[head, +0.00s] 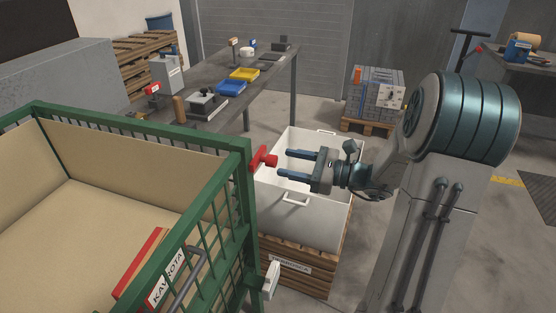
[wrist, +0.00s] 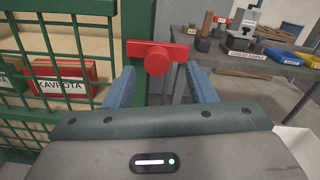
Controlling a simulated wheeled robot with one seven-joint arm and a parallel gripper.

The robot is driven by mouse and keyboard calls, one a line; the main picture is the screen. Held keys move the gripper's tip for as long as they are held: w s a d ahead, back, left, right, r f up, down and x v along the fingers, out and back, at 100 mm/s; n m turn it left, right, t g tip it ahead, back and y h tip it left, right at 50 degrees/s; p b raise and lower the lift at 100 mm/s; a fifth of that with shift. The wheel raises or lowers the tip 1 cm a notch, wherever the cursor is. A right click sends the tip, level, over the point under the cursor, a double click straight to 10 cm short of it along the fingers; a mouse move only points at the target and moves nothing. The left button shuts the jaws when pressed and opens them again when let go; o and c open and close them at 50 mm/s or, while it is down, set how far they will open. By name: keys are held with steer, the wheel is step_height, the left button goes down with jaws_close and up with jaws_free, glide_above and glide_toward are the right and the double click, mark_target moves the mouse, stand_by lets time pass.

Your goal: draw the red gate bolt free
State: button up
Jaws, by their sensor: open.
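The red gate bolt (head: 263,159) sits on the green corner post of the mesh cage (head: 246,190). It has a red crossbar with a round knob, and in the wrist view the bolt (wrist: 157,60) is in front of the green post. My gripper (head: 288,164) is open and empty, just right of the bolt in the head view, its fingers pointing at it. In the wrist view the two blue fingers of my gripper (wrist: 160,85) flank the knob from left and right, with space on both sides. I see no contact.
A white bin (head: 325,210) on a wooden pallet (head: 300,275) stands below my gripper. A red box (head: 150,265) marked KAVROTA is inside the cage. A grey workbench (head: 220,110) with blue and yellow trays stands behind. A pallet of grey blocks (head: 375,95) stands at the back.

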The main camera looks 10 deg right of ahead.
steer(key=v, duration=0.9)
steer(key=s+a+r+n+g+h+p, duration=0.4)
steer(key=s+a+n+g+h+p, duration=0.25)
steer(key=s+a+n+g, duration=0.55)
steer(key=s+d+r+n+t+h+p, duration=0.2)
steer(key=s+r+n+t+h+p, duration=0.2)
steer(key=n+h, duration=0.4)
steer(key=shift+s+r+n+t+h+p, duration=0.35)
steer(key=shift+r+n+t+p, duration=0.25)
steer(key=shift+r+n+p, duration=0.5)
steer(key=shift+r, duration=0.2)
